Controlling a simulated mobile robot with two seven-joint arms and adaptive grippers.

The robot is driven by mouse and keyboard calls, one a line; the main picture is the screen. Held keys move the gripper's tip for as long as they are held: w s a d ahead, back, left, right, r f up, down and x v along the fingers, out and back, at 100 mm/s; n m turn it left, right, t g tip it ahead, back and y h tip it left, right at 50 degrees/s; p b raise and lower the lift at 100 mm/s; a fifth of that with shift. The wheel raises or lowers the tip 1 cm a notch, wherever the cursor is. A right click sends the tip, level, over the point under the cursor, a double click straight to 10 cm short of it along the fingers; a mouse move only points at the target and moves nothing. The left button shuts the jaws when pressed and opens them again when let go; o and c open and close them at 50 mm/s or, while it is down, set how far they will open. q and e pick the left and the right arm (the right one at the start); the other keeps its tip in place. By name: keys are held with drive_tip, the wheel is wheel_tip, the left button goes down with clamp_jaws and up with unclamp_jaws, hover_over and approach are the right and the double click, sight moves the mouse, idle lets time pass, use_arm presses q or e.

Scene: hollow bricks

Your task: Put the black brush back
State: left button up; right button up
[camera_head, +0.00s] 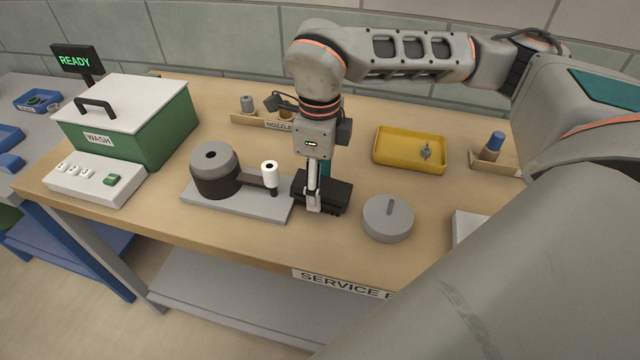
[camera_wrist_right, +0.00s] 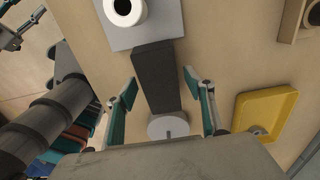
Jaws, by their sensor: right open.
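The black brush (camera_head: 325,190), a dark block with what looks like bristles underneath, is at the right end of the grey plate (camera_head: 238,205). It also shows in the right wrist view (camera_wrist_right: 155,75) as a long dark block. My right gripper (camera_head: 314,205) points down over it, and one finger shows in front of its near side. In the wrist view the right gripper (camera_wrist_right: 168,100) is open, with a teal-padded finger on each side of the brush and gaps between. A part at the upper left of the wrist view may be my left gripper (camera_wrist_right: 10,38); its jaws are unclear.
The plate bears a dark grey cylinder (camera_head: 213,170) and a white knob (camera_head: 270,174). A round grey lid (camera_head: 388,220) lies right of the brush. Behind are a yellow tray (camera_head: 385,165), a nozzle rack (camera_head: 262,123) and a blue-topped holder (camera_head: 495,148). A green wash box (camera_head: 160,130) stands left.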

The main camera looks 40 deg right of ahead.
wheel_tip(320, 180, up, 12)
drive_tip(key=shift+p, duration=0.3)
drive_tip(key=shift+f, duration=0.1)
idle(0.4)
